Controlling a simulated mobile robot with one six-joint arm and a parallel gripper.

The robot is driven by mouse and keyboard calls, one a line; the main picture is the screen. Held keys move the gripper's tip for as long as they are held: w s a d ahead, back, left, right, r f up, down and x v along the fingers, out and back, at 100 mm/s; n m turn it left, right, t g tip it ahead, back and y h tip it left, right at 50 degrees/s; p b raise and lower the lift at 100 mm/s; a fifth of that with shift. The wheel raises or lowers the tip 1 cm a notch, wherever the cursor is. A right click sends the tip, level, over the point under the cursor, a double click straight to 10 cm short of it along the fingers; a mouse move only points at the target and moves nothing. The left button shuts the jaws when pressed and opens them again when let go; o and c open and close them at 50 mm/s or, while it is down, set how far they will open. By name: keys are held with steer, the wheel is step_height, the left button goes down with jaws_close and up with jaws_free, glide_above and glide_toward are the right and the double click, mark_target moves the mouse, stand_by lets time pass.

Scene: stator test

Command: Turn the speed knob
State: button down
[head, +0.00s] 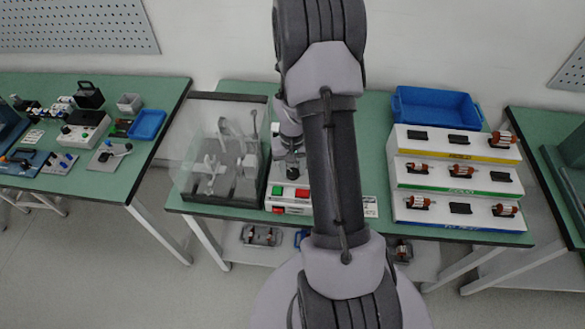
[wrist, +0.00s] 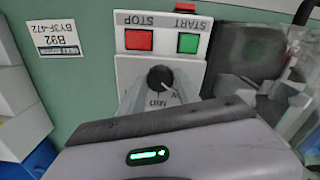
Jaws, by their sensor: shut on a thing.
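The speed knob (wrist: 160,78) is small, round and dark, with a light pointer mark. It sits on a white control box (wrist: 122,65), below a red STOP button (wrist: 139,39) and a green START button (wrist: 188,43); the labels appear upside down. My gripper (wrist: 160,122) is a grey body with a dark front edge, close against the knob's lower side in the wrist view. In the head view my gripper (head: 292,170) is over the box (head: 272,201) on the middle table, and my arm hides the knob.
A clear-covered case (head: 222,150) stands left of the box. A stepped rack (head: 455,178) with rotors and a blue bin (head: 437,107) are to the right. A label card (wrist: 54,38) lies beside the box. Side tables flank the middle one.

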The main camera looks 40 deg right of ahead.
mark_target(292, 172)
steer(key=c, duration=0.9)
jaws_free()
step_height(292, 172, up, 18)
steer(key=p, duration=0.4)
steer(key=shift+f, duration=0.25)
